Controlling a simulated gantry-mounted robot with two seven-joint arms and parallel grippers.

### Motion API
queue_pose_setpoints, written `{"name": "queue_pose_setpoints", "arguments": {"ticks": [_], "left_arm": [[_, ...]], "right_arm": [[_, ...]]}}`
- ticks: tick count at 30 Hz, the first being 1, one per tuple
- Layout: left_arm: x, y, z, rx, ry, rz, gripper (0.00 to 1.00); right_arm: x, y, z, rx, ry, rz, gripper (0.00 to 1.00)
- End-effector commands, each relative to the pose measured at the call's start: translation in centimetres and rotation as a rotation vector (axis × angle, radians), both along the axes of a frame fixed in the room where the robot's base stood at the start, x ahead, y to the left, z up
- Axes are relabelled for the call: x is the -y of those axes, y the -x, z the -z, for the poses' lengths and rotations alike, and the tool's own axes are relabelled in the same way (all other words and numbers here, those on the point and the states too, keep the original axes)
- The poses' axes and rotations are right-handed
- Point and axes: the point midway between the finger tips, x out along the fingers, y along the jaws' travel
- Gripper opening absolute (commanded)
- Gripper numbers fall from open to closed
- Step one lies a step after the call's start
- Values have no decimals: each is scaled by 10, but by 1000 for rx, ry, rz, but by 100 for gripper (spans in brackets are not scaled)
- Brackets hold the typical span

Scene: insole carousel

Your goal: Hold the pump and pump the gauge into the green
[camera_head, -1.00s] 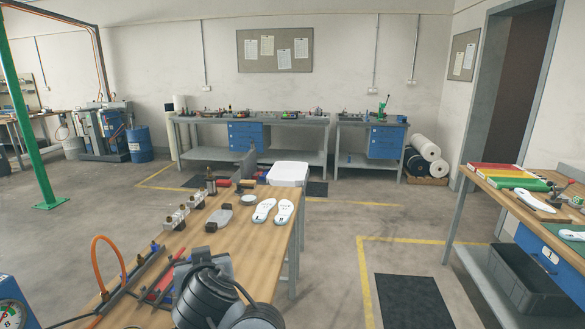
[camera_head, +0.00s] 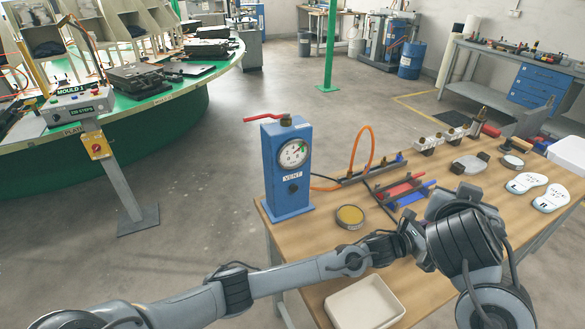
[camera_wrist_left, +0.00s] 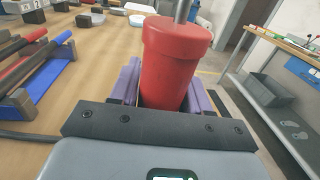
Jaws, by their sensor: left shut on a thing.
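The gauge (camera_head: 293,153) is a round white dial on a blue box (camera_head: 287,187) marked VENT, with a red lever on top. The box stands at the bench's left end. Its needle is too small to read surely. In the left wrist view, a red cylinder with a metal rod rising from it, apparently the pump (camera_wrist_left: 175,62), stands between the purple fingers of my left gripper (camera_wrist_left: 165,85). The gripper is shut on it. In the head view my own arm hides the fingers and the pump. My right gripper is not in view.
On the wooden bench (camera_head: 325,248) lie a round tin (camera_head: 350,216), a white tray (camera_head: 366,304), red and blue bars on rails and an orange hose (camera_head: 362,147). White insoles (camera_head: 528,183) lie at the right. A control post (camera_head: 120,180) and green carousel (camera_head: 150,145) stand left.

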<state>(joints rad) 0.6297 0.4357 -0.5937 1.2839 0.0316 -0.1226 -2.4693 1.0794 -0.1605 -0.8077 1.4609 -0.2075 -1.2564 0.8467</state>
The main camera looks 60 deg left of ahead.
Motion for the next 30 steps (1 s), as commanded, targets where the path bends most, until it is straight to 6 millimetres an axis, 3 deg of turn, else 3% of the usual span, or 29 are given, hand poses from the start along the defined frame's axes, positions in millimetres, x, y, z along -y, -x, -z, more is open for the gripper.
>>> {"name": "queue_pose_setpoints", "arguments": {"ticks": [2,3,8,20,26,30], "left_arm": [[0,0,0,-1,0,0,13],[0,0,0,-1,0,0,53],[0,0,0,-1,0,0,77],[-2,4,1,-2,-2,-1,77],[-8,24,1,1,-2,0,77],[-14,48,2,-1,-3,0,77]], "right_arm": [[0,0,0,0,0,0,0],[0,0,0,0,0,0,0],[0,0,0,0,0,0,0],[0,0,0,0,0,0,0],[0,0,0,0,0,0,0],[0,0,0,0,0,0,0]]}}
